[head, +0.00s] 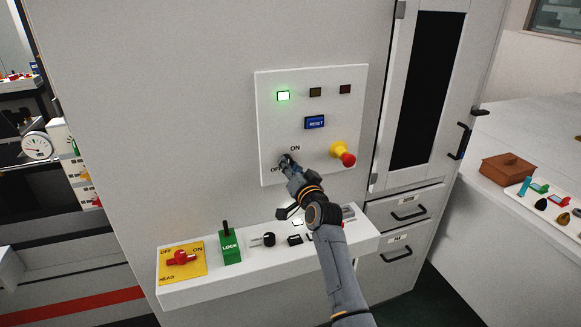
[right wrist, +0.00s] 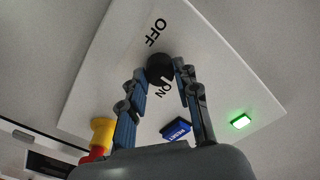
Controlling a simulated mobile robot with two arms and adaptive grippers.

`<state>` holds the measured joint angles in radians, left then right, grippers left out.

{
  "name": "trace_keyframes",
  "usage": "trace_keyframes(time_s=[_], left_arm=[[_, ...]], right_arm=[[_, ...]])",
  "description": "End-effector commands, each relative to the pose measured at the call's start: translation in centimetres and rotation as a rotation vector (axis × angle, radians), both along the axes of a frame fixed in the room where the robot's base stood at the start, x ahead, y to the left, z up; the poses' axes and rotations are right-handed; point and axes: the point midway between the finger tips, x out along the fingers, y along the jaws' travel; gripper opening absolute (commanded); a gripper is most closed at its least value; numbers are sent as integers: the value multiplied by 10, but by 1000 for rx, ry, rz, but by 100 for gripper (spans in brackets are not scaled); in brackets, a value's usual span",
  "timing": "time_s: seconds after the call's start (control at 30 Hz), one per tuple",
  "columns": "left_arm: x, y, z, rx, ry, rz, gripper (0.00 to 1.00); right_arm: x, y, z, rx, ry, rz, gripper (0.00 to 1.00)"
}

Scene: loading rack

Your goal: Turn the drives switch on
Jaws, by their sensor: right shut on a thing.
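The drives switch is a round black knob (right wrist: 158,66) on the white control panel (head: 275,130), beside the OFF and ON labels. A small pale mark shows on the knob's side toward ON, but I cannot tell the exact setting. My left gripper is not in view.
The panel also holds a lit green lamp (head: 283,96), two dark lamps, a blue RESET button (head: 315,122) and a red-and-yellow emergency stop (head: 343,154). Below is a white ledge (head: 190,290) with a yellow HEAD switch plate (head: 183,262) and a green LOCK block (head: 229,245).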

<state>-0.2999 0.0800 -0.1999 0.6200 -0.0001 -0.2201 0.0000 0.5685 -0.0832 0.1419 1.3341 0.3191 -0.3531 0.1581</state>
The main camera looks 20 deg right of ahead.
Motion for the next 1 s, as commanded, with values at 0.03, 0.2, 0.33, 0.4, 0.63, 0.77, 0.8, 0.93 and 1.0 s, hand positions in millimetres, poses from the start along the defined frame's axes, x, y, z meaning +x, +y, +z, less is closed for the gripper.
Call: trace_keyframes(time_s=[0.03, 0.2, 0.33, 0.4, 0.63, 0.77, 0.8, 0.93, 1.0], left_arm=[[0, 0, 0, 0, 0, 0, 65], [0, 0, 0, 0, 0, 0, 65], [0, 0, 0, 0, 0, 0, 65], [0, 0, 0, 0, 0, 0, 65], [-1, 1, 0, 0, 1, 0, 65], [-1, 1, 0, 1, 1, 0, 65], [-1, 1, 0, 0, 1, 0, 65], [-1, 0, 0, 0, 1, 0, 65], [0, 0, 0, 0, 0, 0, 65]], right_arm=[[0, 0, 0, 3, 1, 1, 0], [0, 0, 0, 3, 1, 1, 0], [0, 0, 0, 2, 1, 1, 54], [0, 0, 0, 1, 0, 0, 54], [-1, 0, 0, 0, 0, 0, 54], [-8, 0, -1, 0, 0, 0, 54], [-12, 0, -1, 0, 0, 0, 54], [-34, -1, -1, 0, 1, -1, 54], [-48, -2, -1, 0, -1, -1, 54]])
